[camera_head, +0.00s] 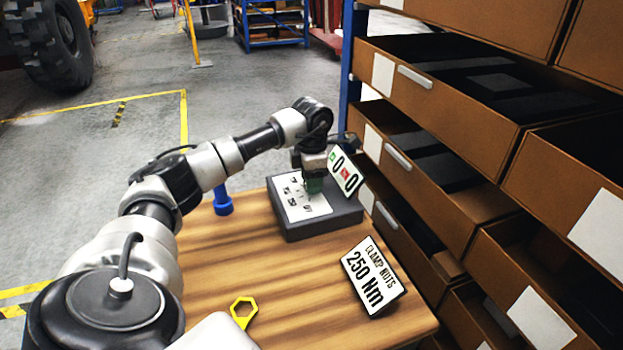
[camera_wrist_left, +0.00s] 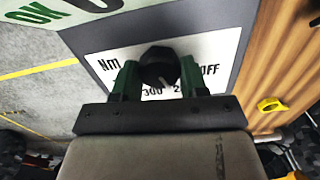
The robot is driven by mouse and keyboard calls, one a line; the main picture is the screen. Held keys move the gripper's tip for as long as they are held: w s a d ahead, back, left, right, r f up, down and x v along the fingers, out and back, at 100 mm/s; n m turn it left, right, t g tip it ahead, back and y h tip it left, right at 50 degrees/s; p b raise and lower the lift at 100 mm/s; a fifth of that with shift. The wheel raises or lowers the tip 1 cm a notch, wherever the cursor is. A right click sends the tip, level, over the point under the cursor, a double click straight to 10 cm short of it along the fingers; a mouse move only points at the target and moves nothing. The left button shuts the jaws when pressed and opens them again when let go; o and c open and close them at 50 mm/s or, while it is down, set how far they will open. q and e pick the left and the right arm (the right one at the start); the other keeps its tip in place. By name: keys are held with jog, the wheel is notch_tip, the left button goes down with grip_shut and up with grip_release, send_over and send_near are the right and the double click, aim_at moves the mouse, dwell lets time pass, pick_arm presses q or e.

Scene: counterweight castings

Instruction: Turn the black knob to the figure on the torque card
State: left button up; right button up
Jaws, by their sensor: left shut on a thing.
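The torque card (camera_head: 371,276) stands tilted on the wooden table and reads "CLAMP NUTS 250 Nm". The dark grey box (camera_head: 320,222) behind it has a white dial plate (camera_head: 290,190) on top. My left gripper (camera_head: 313,187) reaches down onto the plate and hides the knob in the head view. In the left wrist view the black knob (camera_wrist_left: 160,66) sits between the green fingers, which are shut on it. A pale pointer line on it points down in that view, near "300" and a partly hidden figure starting with 2. "Nm" and "OFF" also show. My right gripper is out of view.
A white sign (camera_head: 345,172) with green and red marks stands at the box's far right. A yellow ring wrench (camera_head: 243,311) and a blue tool (camera_head: 222,204) are on the table (camera_head: 210,265). Open brown drawers (camera_head: 440,110) crowd the right side.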

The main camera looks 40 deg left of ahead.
pick_arm(q)
jog(key=o, duration=0.9)
notch_tip(320, 180, up, 11)
jog(key=shift+f+b, duration=0.1)
jog(key=shift+b, duration=0.35)
